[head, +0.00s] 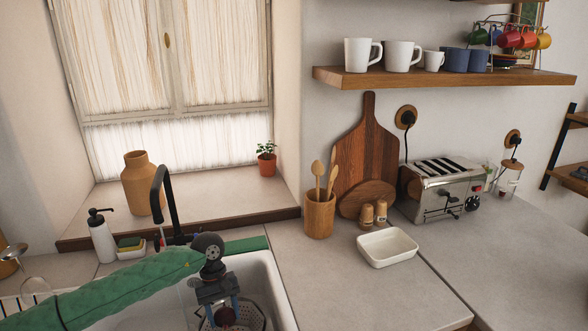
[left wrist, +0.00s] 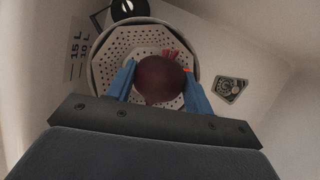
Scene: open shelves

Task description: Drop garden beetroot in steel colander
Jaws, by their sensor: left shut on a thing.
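My left gripper (head: 223,307) reaches down into the white sink at the lower left of the head view. Its blue fingers (left wrist: 160,82) are shut on a dark red beetroot (left wrist: 158,76), one finger on each side, in the left wrist view. The beetroot also shows as a dark patch (head: 224,317) in the head view. The steel colander (left wrist: 118,44), round and full of holes, lies behind the beetroot inside the sink. Its perforated wall also shows in the head view (head: 252,312). I cannot tell how far the beetroot is above the colander's bottom. My right gripper is not in view.
The sink wall (head: 277,290) stands close around the gripper. A black faucet (head: 158,195) rises behind it, with a soap bottle (head: 102,238) to the left. A white dish (head: 387,247) and utensil holder (head: 319,214) stand on the right counter, whose front is clear.

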